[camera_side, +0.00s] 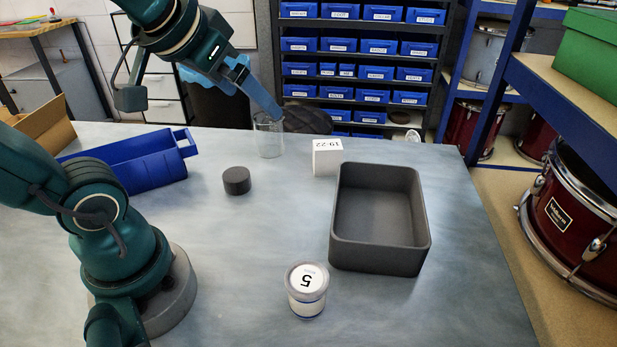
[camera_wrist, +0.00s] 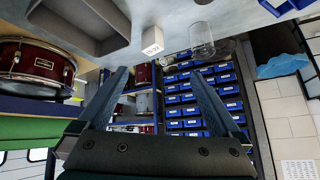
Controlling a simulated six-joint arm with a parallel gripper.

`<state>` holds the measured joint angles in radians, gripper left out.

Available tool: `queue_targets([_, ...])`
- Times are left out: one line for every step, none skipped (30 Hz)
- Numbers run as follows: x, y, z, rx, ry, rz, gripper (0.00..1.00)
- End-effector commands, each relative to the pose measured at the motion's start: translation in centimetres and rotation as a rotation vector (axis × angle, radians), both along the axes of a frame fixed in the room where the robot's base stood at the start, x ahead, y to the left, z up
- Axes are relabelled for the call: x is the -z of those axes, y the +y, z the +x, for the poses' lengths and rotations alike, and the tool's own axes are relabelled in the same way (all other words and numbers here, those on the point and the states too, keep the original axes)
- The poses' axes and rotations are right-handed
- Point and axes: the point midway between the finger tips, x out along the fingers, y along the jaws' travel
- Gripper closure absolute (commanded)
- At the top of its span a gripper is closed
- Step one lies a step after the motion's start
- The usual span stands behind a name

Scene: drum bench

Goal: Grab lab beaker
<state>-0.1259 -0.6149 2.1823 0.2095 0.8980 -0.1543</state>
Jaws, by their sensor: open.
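The lab beaker (camera_side: 268,138) is clear glass and stands upright near the far edge of the bench. In the wrist view the beaker (camera_wrist: 202,42) appears upside down, above the tip of the right-hand finger and outside the gap between the fingers. My gripper (camera_side: 276,112) is at the beaker's rim height or above in the side view, with a blue finger overlapping the rim in the picture; I cannot tell if they touch. In the wrist view my gripper (camera_wrist: 158,73) has its two fingers spread, with nothing held between them.
A black puck (camera_side: 236,181) and a blue bin (camera_side: 135,160) lie to the left. A labelled jar (camera_side: 306,290) stands nearer. The bench between is clear.

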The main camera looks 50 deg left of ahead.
Motion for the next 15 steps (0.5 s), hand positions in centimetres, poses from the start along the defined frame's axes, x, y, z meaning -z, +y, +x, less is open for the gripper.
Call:
queue_targets([-0.5,1.5,1.1,-0.047,-0.038,0.031,0.0])
queue_targets([-0.8,2.4,1.7,-0.071,-0.065,0.051,0.0])
queue_targets([-1.4,3.7,2.6,-0.101,-0.103,0.078,0.0])
queue_targets([-1.8,4.6,3.2,-0.123,-0.131,0.1,0.0])
queue_targets([-2.3,5.7,3.9,-0.145,-0.163,0.123,0.0])
queue_targets([-2.9,7.1,4.8,-0.171,-0.205,0.157,0.0])
queue_targets([-3.5,8.2,5.5,-0.188,-0.241,0.181,0.0])
queue_targets([-4.0,9.3,6.2,-0.203,-0.276,0.207,0.0])
queue_targets([-4.8,10.9,7.2,-0.217,-0.326,0.243,0.0])
queue_targets([-5.4,12.1,7.9,-0.222,-0.364,0.27,0.0])
queue_targets([-5.9,13.2,8.6,-0.222,-0.401,0.294,0.0])
queue_targets([-6.5,14.6,9.5,-0.211,-0.446,0.322,0.0])
queue_targets([-6.8,15.5,10.1,-0.199,-0.477,0.337,0.0])
queue_targets([-7.0,16.2,10.7,-0.18,-0.504,0.349,0.0])
queue_targets([-7.1,17.2,11.3,-0.151,-0.534,0.357,0.0])
